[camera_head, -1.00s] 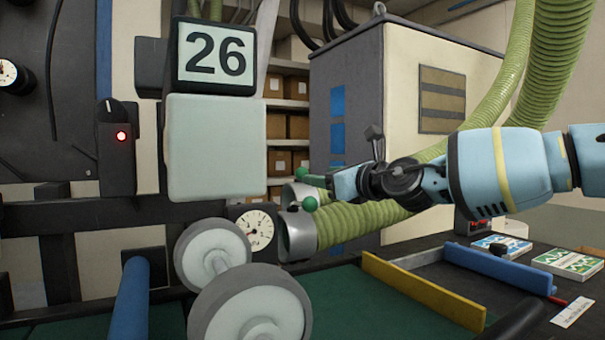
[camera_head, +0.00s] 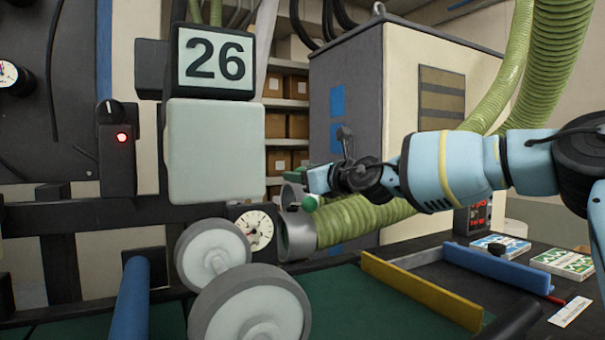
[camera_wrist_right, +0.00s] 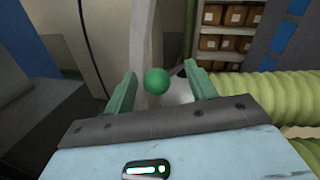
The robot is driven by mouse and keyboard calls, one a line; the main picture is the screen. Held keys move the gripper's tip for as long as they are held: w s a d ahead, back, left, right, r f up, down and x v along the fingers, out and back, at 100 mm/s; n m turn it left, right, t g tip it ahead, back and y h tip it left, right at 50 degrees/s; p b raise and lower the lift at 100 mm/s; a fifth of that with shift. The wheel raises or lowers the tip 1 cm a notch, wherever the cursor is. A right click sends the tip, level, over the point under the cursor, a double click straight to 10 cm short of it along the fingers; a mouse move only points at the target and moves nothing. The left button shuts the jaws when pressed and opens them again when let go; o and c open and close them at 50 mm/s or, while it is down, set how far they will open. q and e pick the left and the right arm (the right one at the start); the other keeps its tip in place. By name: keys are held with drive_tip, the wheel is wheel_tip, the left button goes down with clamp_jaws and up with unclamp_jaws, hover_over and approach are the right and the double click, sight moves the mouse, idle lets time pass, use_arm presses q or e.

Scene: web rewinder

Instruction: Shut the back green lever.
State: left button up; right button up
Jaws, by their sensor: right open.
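My right gripper (camera_head: 304,179) is open beside the metal duct collars, reaching in from the right. In the right wrist view its two green fingers (camera_wrist_right: 158,76) stand apart, with a round green lever knob (camera_wrist_right: 157,82) between them; contact with either finger cannot be told. This seems to be the back lever's knob, largely hidden by the fingers in the head view. Another green knob (camera_head: 310,204) shows just below the gripper, by the front collar (camera_head: 297,236). The lever stems are mostly hidden. My left gripper is not in view.
Green ribbed hose (camera_head: 365,222) runs right from the collars, under my right arm. A grey cabinet (camera_head: 350,95) stands behind. A dial gauge (camera_head: 255,230) and pale rollers (camera_head: 212,252) lie left and below. A yellow bar (camera_head: 422,290) crosses the green bed.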

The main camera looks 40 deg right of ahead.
drive_tip(key=shift+w, duration=0.45)
drive_tip(key=shift+c, duration=0.3)
